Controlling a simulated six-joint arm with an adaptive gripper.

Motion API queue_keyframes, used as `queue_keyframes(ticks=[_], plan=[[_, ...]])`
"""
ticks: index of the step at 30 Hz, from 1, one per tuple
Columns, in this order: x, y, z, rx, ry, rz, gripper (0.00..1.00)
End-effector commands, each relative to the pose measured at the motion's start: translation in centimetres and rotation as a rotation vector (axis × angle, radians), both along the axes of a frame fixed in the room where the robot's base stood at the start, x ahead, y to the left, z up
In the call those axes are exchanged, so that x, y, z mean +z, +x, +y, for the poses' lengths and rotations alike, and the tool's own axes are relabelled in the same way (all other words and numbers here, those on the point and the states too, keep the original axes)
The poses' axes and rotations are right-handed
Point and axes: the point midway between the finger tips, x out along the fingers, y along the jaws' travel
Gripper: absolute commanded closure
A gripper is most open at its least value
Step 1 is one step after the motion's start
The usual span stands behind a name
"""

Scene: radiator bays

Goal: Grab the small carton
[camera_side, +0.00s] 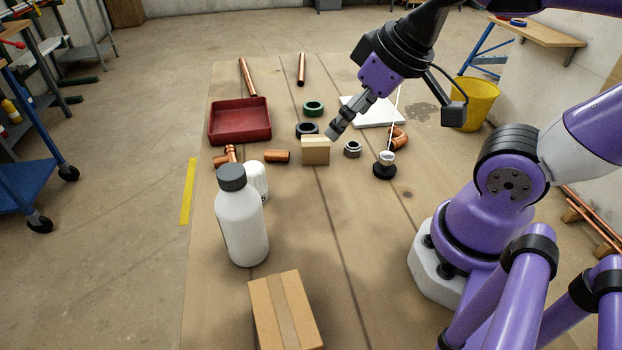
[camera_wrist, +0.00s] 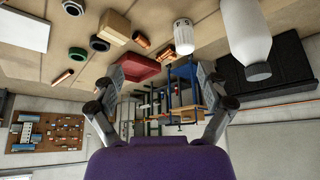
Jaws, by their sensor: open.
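The small carton (camera_side: 315,151) is a light tan box on the wooden table, near the middle in the side view. In the wrist view the small carton (camera_wrist: 115,27) shows at the upper left, outside the space between the fingers. My gripper (camera_side: 338,128) is just above and to the right of the carton in the side view, pointing down and left. The fingers are spread and empty in the wrist view (camera_wrist: 161,72). The side view does not settle whether a fingertip touches the carton. A larger taped carton (camera_side: 285,311) stands at the table's near end.
A black ring (camera_side: 307,130) and a copper coupling (camera_side: 277,156) lie close to the small carton; a grey nut (camera_side: 352,149) is on its right. A red tray (camera_side: 240,122), white bottle (camera_side: 241,222) and white can (camera_side: 257,181) stand left. A black-based stand (camera_side: 385,170) is right.

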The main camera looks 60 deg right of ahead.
Motion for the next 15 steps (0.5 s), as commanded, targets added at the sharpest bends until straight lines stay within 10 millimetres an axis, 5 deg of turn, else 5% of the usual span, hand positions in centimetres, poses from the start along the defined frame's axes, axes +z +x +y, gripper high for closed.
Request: queue_keyframes(ticks=[8, 15], plan=[[0.0, 0.6, -0.4, 0.026, -0.015, 0.019, 0.12], [-1.6, 5.6, -4.5, 0.277, -0.068, 0.13, 0.12]])
